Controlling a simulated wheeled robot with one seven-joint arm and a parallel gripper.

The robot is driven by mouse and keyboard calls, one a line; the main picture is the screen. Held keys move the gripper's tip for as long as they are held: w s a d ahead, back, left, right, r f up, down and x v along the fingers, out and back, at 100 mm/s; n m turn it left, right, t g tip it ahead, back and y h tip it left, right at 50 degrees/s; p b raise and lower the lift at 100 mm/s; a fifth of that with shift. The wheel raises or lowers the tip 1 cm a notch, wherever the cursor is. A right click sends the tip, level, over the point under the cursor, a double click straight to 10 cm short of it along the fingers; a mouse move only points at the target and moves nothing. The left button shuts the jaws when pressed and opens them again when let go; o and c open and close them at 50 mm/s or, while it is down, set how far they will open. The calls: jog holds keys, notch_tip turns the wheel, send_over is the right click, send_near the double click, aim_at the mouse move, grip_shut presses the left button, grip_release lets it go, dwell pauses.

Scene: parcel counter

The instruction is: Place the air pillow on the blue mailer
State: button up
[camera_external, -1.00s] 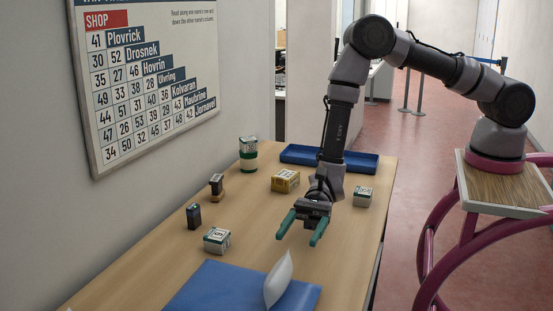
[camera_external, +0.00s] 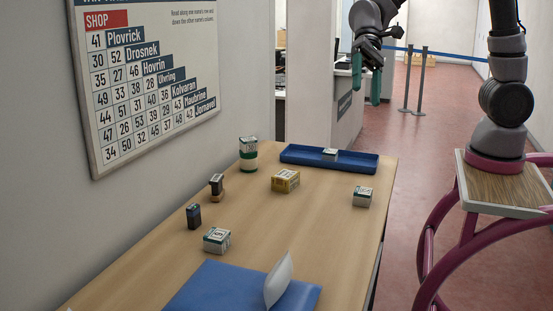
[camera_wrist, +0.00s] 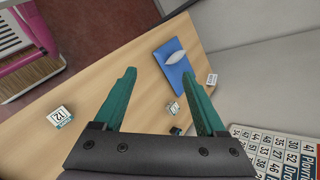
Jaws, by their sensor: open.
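The white air pillow (camera_external: 279,280) rests on the blue mailer (camera_external: 215,285) at the near end of the counter, tilted up on its edge as seen in the outside view. In the wrist view the air pillow (camera_wrist: 175,57) lies within the outline of the blue mailer (camera_wrist: 182,73). My gripper (camera_external: 368,88) is raised high beyond the far right of the counter, well away from both. Its green fingers (camera_wrist: 165,100) are spread apart with nothing between them.
A blue tray (camera_external: 300,159) with a small box (camera_external: 330,154) in it sits at the counter's far end. A yellow box (camera_external: 285,181), a white box (camera_external: 217,240), another white box (camera_external: 362,196) and a dark block (camera_external: 194,216) stand on the counter (camera_external: 290,220). Its middle is clear.

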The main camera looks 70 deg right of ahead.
jog(key=s+d+r+t+h, duration=0.2)
jog(key=s+d+r+t, duration=0.1)
jog(key=d, duration=0.4)
jog(key=s+d+r+n+t+h, duration=0.1)
jog(key=s+d+r+t+h, duration=0.2)
jog(key=d, duration=0.5)
jog(key=s+d+r+n+t+h, duration=0.1)
jog(key=s+d+r+t+h, duration=0.1)
jog(key=s+d, duration=0.3)
jog(key=d+r, duration=0.1)
jog(key=d, duration=0.2)
jog(key=shift+s+d+t+h, duration=0.2)
jog(key=shift+d+t+h, duration=0.1)
jog(key=shift+t, duration=0.1)
